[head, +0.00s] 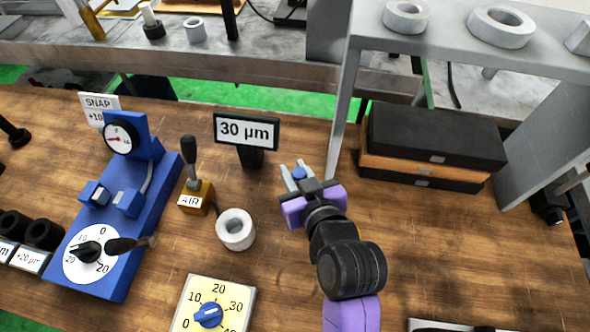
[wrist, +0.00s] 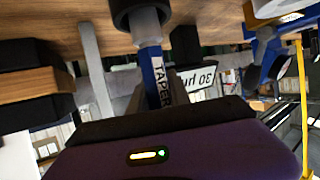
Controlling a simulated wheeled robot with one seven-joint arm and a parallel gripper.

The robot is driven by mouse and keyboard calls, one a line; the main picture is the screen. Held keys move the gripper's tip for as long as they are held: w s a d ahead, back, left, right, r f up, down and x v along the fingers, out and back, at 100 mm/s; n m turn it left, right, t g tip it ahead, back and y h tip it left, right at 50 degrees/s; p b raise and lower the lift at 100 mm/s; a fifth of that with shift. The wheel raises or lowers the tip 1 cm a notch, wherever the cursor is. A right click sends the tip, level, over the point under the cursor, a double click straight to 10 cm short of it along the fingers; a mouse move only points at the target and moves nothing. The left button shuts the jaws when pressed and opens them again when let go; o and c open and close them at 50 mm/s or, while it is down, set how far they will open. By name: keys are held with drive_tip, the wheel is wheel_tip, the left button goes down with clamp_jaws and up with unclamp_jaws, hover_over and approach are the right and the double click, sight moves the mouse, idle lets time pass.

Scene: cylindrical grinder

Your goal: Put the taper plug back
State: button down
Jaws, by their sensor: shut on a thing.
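The taper plug shows in the wrist view as a blue handle (wrist: 152,65) with a white label reading TAPER, and a grey part beyond it. A dark round collar (wrist: 141,14) is at its far end; I cannot tell whether it belongs to the plug. My gripper (head: 297,175) is shut on the plug, whose blue top (head: 299,173) shows between the fingers in the head view. It is right of the 30 µm sign (head: 246,131), above the wooden bench (head: 265,280). The plug's lower end is hidden in the head view.
A grey ring (head: 236,229) and the AIR lever block (head: 197,197) stand to the left, beside a blue gauge fixture (head: 130,220). A yellow dial plate (head: 212,305) lies in front. Stacked black cases (head: 435,142) sit under a grey shelf (head: 465,55) at right.

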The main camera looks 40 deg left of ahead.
drive_tip(key=shift+r, duration=0.1)
drive_tip(key=c, duration=1.2)
unclamp_jaws()
drive_tip(key=shift+f, duration=0.2)
drive_tip(key=shift+r, duration=0.15)
drive_tip(key=v, duration=1.2)
drive_tip(key=shift+b, duration=0.35)
